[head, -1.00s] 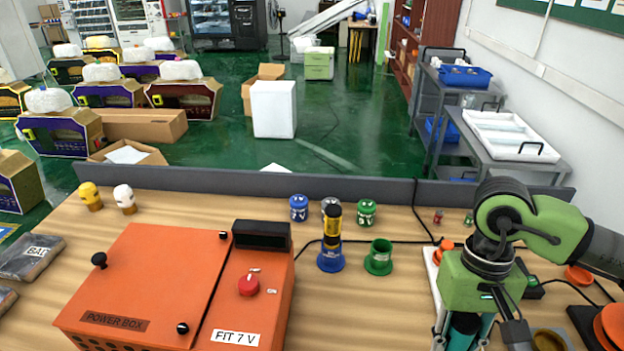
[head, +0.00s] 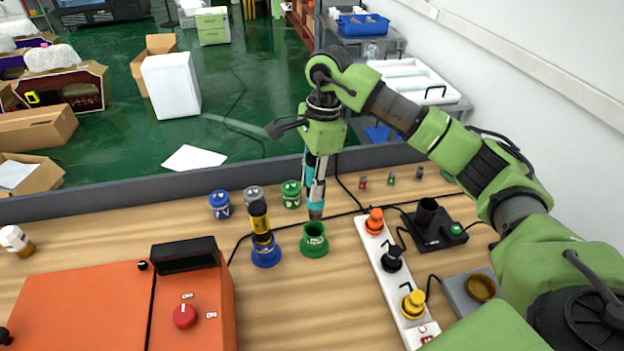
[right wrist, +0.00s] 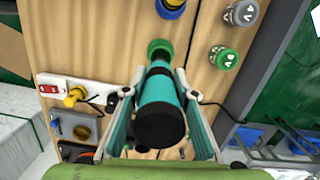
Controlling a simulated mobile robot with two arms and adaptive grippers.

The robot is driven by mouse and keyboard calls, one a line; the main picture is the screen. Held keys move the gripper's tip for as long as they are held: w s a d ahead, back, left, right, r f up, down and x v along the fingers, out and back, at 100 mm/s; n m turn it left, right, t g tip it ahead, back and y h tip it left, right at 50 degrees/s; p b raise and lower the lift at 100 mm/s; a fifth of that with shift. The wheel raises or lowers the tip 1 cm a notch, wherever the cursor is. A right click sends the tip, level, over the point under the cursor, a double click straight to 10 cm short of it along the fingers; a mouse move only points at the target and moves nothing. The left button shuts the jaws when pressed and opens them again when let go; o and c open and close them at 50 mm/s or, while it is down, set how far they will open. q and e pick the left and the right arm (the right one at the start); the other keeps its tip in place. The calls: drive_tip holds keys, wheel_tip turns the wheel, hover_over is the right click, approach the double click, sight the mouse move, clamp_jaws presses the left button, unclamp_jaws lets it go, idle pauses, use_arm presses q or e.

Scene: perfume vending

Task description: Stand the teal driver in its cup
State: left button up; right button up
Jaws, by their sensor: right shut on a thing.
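The teal driver (head: 316,190) is held upright in my right gripper (head: 316,178), which is shut on it. Its lower end shows just above the rim of the green cup (head: 314,242). A small gap seems to separate them. In the right wrist view, the driver's teal body (right wrist: 160,92) with its black end lies between the two fingers, and the green cup (right wrist: 159,46) shows beyond its far end. My left gripper is not in view.
A yellow-and-black driver (head: 259,220) stands in a blue cup (head: 266,254) just left of the green one. Several capped jars (head: 290,194) stand behind. A white power strip (head: 396,280) lies to the right, an orange box (head: 80,305) to the left.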

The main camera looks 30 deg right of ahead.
sight(311, 216)
drive_tip(key=shift+w+f, duration=0.2)
drive_tip(key=shift+f, duration=0.05)
drive_tip(key=shift+w+f, duration=0.1)
drive_tip(key=shift+f, duration=0.15)
drive_tip(key=shift+f+b, duration=0.75)
drive_tip(key=shift+f, duration=0.7)
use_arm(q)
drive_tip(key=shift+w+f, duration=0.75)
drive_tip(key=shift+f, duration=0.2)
use_arm(e)
drive_tip(key=shift+r, duration=0.1)
use_arm(q)
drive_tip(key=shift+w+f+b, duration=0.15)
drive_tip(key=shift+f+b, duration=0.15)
drive_tip(key=shift+b, duration=0.25)
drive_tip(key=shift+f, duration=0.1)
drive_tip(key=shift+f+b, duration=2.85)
drive_tip(key=shift+b, duration=0.1)
use_arm(e)
drive_tip(key=shift+f, duration=3.85)
